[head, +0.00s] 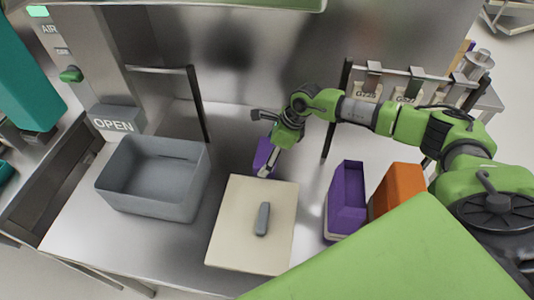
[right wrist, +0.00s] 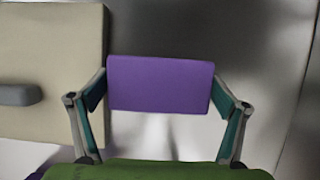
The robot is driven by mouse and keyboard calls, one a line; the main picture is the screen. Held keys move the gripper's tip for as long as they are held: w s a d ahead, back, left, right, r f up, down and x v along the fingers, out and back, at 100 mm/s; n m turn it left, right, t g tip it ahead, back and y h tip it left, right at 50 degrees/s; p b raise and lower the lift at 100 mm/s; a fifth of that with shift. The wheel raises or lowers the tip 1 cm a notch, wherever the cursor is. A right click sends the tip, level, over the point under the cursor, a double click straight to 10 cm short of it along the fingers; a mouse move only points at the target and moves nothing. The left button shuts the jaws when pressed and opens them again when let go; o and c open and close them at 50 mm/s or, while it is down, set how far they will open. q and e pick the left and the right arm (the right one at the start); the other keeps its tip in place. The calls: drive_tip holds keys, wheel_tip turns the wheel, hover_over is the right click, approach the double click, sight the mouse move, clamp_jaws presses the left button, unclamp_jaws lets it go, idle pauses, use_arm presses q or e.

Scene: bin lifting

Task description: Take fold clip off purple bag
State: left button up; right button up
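My right gripper (head: 268,158) reaches down behind the beige board, with a small purple piece (head: 262,154) at its fingers. In the right wrist view the purple piece (right wrist: 160,83) is a flat rectangle spanning the gap between the two fingers (right wrist: 160,92), which meet its side edges. I cannot tell whether this piece is part of a bag or a clip. A larger purple bag-like container (head: 347,193) stands upright with an open top at the right of the counter, apart from the gripper. No separate fold clip can be made out. My left gripper is not in view.
A beige board (head: 228,245) with a grey handle (head: 262,219) lies at the front centre. A grey bin (head: 150,207) stands at the left. An orange container (head: 397,186) is beside the purple one. A rack (head: 400,72) stands at the back right.

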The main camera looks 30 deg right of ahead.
drive_tip(key=shift+r, duration=0.2)
drive_tip(key=shift+d+r, duration=0.15)
drive_tip(key=shift+r, duration=0.05)
drive_tip(key=b+v, duration=0.2)
drive_tip(key=v, duration=0.9)
drive_tip(key=shift+r, duration=0.25)
